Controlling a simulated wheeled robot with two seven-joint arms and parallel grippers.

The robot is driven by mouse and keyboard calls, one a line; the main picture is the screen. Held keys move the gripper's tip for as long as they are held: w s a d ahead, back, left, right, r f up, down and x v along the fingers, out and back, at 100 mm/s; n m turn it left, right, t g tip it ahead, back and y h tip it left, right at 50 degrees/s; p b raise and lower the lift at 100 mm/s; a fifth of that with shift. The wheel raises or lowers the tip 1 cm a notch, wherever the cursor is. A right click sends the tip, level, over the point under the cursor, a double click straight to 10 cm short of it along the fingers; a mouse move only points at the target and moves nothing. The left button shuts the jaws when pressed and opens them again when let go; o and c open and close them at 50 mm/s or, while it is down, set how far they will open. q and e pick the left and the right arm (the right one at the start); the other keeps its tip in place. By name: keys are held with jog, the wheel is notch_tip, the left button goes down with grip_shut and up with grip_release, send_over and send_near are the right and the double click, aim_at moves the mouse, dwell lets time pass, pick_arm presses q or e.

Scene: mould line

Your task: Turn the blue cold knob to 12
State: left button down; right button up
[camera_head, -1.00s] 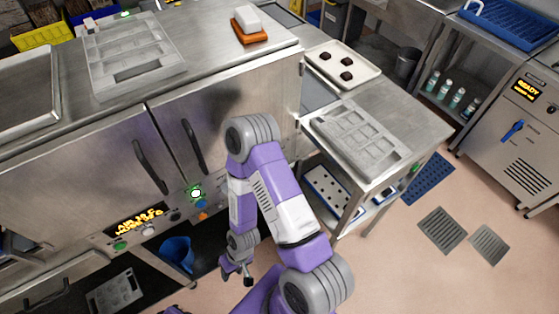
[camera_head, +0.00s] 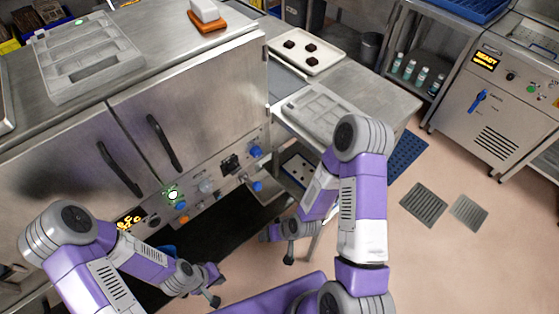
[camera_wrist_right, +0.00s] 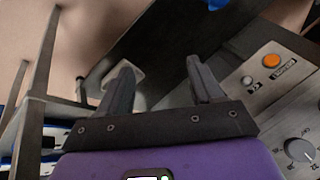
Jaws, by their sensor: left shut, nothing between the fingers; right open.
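Blue knobs sit on the steel machine's front panel in the head view: an upper right one (camera_head: 255,151), a lower right one (camera_head: 257,186) and one below the green-lit dial (camera_head: 181,206). Their labels and any number 12 are too small to read, so I cannot tell which is the cold knob. My left gripper (camera_head: 213,292) is shut and empty, low in front of the panel and apart from it. My right gripper (camera_head: 277,246) is open and empty, below and right of the blue knobs; its spread fingers show in the right wrist view (camera_wrist_right: 163,85).
The right wrist view shows an orange button (camera_wrist_right: 271,61) and a grey knob (camera_wrist_right: 299,151) on a panel at right. A steel side table (camera_head: 375,90) stands right of the machine. A machine reading READY (camera_head: 485,60) is farther right. Open floor (camera_head: 440,260) lies at lower right.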

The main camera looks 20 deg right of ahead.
jog(key=w+d+r+n+t+b, duration=0.2)
jog(key=w+d+t+b, duration=0.25)
jog(key=w, duration=0.55)
jog(key=n+t+y+b, duration=0.3)
jog(key=n+t+b, duration=0.1)
jog(key=t+b, duration=0.4)
send_near(259, 154)
jog(key=p, duration=0.1)
jog(key=shift+t, duration=0.25)
jog(key=x, duration=0.7)
jog(key=shift+w+a, duration=0.3)
jog(key=shift+a, duration=0.05)
pick_arm(q)
notch_tip(259, 154, down, 13)
jog(key=shift+f, duration=0.2)
jog(key=shift+a, duration=0.1)
pick_arm(e)
jog(key=c, duration=1)
pick_arm(q)
jog(key=shift+f, duration=0.1)
pick_arm(e)
jog(key=shift+f+m, duration=0.1)
jog(key=shift+m, duration=0.2)
jog(key=shift+c, duration=0.2)
